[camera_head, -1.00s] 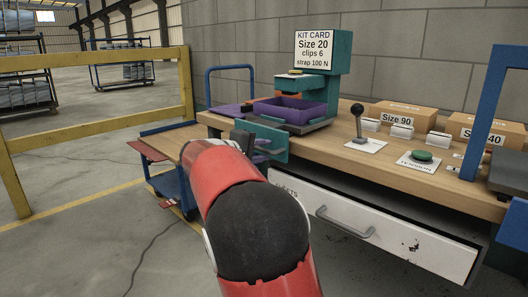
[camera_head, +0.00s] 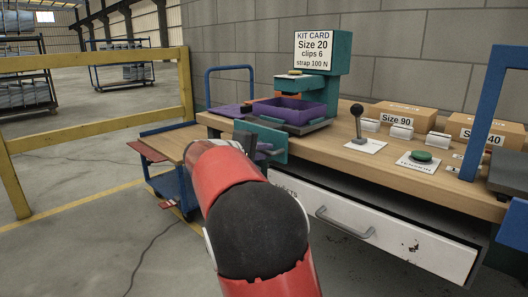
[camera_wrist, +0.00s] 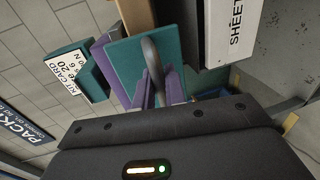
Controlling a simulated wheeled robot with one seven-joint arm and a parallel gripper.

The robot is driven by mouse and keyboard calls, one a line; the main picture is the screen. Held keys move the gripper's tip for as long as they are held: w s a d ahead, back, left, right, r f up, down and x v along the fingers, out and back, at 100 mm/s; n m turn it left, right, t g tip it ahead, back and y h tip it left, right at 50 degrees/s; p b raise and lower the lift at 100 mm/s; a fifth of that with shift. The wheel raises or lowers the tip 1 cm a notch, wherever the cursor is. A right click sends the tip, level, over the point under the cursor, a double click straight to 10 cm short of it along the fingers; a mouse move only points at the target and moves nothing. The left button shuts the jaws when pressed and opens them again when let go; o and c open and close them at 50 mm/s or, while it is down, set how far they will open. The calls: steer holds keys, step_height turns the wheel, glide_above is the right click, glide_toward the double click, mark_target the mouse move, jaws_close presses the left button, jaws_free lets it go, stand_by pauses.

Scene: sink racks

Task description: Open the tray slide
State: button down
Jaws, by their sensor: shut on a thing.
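The tray slide shows as a teal front panel (camera_head: 274,142) at the bench's front edge, below the teal press. In the wrist view the teal panel (camera_wrist: 126,68) fills the upper middle, with a curved grey handle (camera_wrist: 152,60) on it. My gripper (camera_wrist: 157,88) is shut on the handle, its fingers on either side of it. In the head view my red arm hides most of the gripper and part of the panel. Purple parts (camera_wrist: 104,55) show behind the panel in the wrist view. How far the slide is out is hard to tell.
A purple tray (camera_head: 315,116) sits under the press (camera_head: 338,78). A white drawer (camera_head: 400,240) with a grey handle is under the bench, right of my arm. A blue cart (camera_head: 172,190) stands at left. A lever (camera_head: 358,120) and green button (camera_head: 421,156) are on the bench.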

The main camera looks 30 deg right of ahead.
steer(key=f+b+v, duration=0.2)
steer(key=f+v, duration=0.1)
steer(key=v, duration=1.3)
steer(key=shift+a+f+b, duration=0.25)
steer(key=shift+a+b, duration=0.05)
steer(key=shift+a, duration=0.1)
steer(key=shift+s, duration=0.1)
steer(key=c, duration=1.5)
jaws_free()
steer(key=shift+c, duration=0.2)
steer(key=v, duration=0.7)
steer(key=shift+a+p, duration=0.35)
steer(key=shift+p, duration=0.1)
steer(key=shift+s+d+r, duration=0.1)
steer(key=shift+s+r, duration=0.05)
